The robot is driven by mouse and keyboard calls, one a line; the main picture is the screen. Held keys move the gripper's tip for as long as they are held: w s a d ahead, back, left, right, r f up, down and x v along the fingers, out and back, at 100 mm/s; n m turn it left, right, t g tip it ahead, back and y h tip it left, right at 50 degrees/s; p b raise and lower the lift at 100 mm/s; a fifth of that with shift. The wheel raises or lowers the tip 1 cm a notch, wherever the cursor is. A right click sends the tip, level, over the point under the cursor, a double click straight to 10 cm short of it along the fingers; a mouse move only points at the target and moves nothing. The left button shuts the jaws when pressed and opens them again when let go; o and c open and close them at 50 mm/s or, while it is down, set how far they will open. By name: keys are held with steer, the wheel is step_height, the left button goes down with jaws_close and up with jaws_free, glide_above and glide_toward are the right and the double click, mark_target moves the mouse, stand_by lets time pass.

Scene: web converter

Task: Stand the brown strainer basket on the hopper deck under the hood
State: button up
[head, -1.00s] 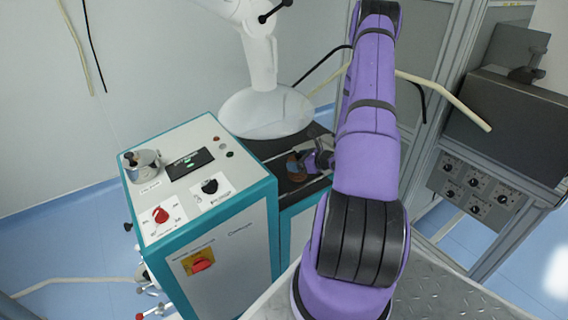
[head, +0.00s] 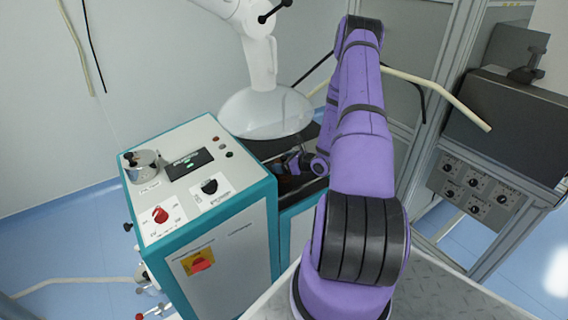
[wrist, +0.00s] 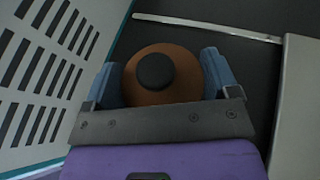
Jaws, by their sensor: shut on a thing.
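The brown strainer basket (wrist: 184,72) is round with a black knob on top. In the wrist view it sits between the two blue fingers of my gripper (wrist: 160,78), which is shut on it. In the head view my gripper (head: 300,165) is low over the dark hopper deck (head: 262,149), by the hood (head: 265,115), a pale dome on a white arm. The basket is mostly hidden there behind the gripper and in shadow. I cannot tell whether its base touches the deck, which also shows in the wrist view (wrist: 225,65).
A teal-edged control cabinet (head: 225,240) stands left of the deck, with switches and a metal cup (head: 143,166) on top. In the wrist view a slotted white panel (wrist: 60,65) is close on the left and a pale panel (wrist: 298,110) is on the right.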

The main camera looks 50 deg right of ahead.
steer(key=shift+f, duration=0.15)
steer(key=o, duration=0.9)
steer(key=shift+o, duration=0.2)
steer(key=shift+s, duration=0.1)
steer(key=v, duration=1.2)
